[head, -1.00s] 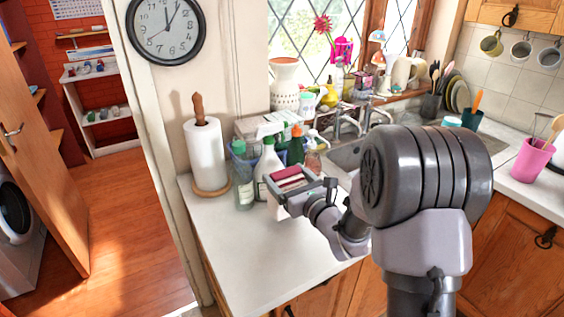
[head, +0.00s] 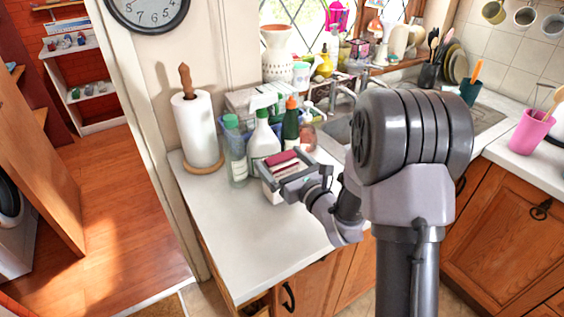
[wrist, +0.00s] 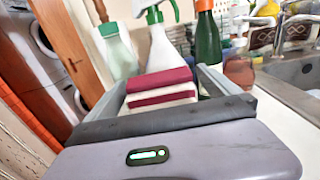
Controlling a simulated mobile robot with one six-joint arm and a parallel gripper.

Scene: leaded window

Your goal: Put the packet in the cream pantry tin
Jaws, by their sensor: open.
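The packet (head: 284,161), dark red and white in stripes, stands near the worktop's back bottles in the head view. My gripper (head: 281,172) is open around its upper part, with a jaw on either side. In the wrist view the packet's striped top (wrist: 162,80) shows between the open fingers of my gripper (wrist: 165,92). Whether the fingers touch it I cannot tell. The packet's lower part is largely hidden by my gripper. I cannot make out a cream pantry tin in either view.
A spray bottle (head: 263,142), a green bottle (head: 291,126) and a clear bottle (head: 236,160) stand close behind the packet. A paper towel roll (head: 198,130) is to the left. The worktop (head: 228,228) in front is clear. The sink is to the right.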

